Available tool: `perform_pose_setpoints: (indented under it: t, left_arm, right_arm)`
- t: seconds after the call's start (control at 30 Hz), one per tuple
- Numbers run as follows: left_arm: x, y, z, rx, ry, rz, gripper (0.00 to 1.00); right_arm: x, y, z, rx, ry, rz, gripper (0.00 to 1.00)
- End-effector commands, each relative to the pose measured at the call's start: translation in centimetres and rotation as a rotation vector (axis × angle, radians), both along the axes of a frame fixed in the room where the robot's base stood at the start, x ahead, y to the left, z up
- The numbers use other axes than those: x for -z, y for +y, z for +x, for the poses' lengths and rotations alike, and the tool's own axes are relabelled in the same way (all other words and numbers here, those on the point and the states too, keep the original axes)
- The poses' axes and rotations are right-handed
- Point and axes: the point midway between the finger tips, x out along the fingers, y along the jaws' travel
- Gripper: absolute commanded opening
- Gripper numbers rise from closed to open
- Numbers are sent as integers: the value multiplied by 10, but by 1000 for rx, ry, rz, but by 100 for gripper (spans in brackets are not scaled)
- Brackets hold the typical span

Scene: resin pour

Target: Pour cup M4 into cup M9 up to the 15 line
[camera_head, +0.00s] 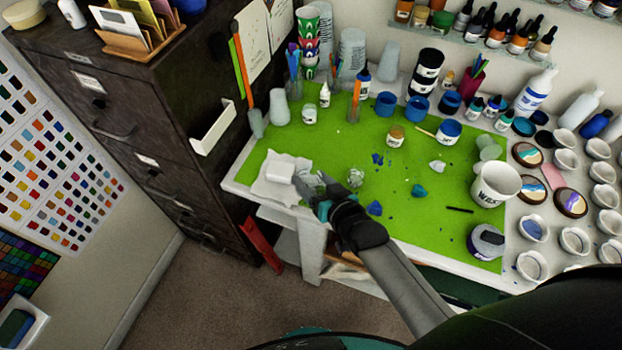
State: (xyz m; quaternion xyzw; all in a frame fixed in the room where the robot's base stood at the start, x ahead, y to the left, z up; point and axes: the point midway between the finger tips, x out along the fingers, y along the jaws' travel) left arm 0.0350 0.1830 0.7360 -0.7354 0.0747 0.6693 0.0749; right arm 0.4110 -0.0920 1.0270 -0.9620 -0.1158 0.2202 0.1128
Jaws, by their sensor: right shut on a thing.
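My right gripper (320,193) reaches in from the lower right to the front edge of the green mat. It is shut on a small clear cup (309,180), held beside the white cloth. A second small clear cup (355,177) stands on the mat just right of the gripper. No label or fill line can be read on either cup, so I cannot tell which is M4 or M9. The level inside them is too small to make out. My left gripper is not in view.
Blue and teal lumps (375,208) lie right of the gripper. A white tub (496,183) and several small cups stand at the right. The mat's middle (335,135) is fairly clear.

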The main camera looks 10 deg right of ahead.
Motion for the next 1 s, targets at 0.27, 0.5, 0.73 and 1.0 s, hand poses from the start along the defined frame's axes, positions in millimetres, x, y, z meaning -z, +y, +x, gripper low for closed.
perform_pose_setpoints:
  t: [0.27,0.5,0.73,1.0]
  left_arm:
    - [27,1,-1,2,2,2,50]
    - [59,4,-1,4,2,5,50]
    - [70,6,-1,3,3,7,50]
    - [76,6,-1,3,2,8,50]
  right_arm:
    - [1,-9,5,-4,116,243,13]
    - [5,-13,7,-2,217,450,13]
    - [3,-14,7,-1,282,583,13]
    - [4,-15,8,-1,295,612,13]
